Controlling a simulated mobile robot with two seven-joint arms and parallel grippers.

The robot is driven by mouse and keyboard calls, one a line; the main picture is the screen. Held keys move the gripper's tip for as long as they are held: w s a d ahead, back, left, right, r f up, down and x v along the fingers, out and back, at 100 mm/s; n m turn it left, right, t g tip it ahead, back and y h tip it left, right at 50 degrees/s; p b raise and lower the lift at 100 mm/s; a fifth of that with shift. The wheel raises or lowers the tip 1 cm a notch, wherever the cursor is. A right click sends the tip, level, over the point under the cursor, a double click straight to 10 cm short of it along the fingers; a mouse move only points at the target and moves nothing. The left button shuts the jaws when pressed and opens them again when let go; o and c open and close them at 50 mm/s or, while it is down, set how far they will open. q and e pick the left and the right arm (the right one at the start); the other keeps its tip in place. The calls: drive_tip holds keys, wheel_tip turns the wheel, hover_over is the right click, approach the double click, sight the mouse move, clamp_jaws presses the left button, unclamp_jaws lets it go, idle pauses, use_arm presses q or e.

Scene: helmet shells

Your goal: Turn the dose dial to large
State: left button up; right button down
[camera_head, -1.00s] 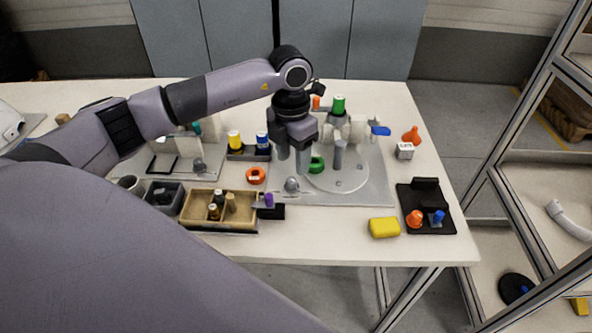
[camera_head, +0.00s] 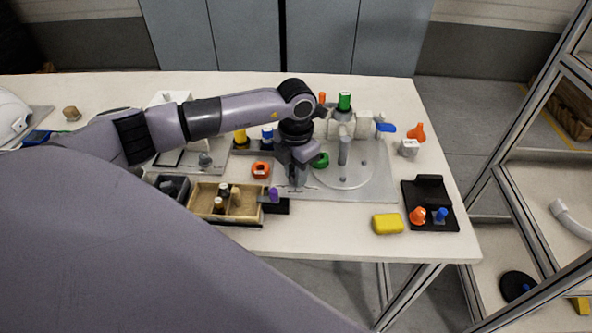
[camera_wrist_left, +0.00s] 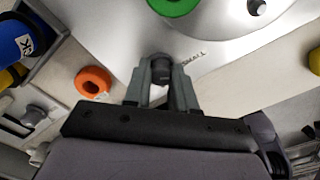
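The dose dial (camera_wrist_left: 160,66) is a small grey knob on the pale metal plate (camera_wrist_left: 110,30). It shows between my fingertips in the left wrist view, with the printed word SMALL (camera_wrist_left: 194,57) to its right. My left gripper (camera_wrist_left: 161,78) has its two fingers on either side of the dial, close against it, and appears shut on it. In the head view my left gripper (camera_head: 296,178) points down at the plate's left front part and hides the dial. The dial's pointer direction cannot be made out. My right gripper is in neither view.
A green ring (camera_head: 320,160) and a grey post (camera_head: 343,150) stand right of the gripper. An orange ring (camera_head: 261,170) lies to its left. A wooden tray (camera_head: 240,216), a purple piece (camera_head: 274,195) and a yellow block (camera_head: 387,224) are nearer the front.

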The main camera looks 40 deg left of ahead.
use_arm(q)
clamp_jaws()
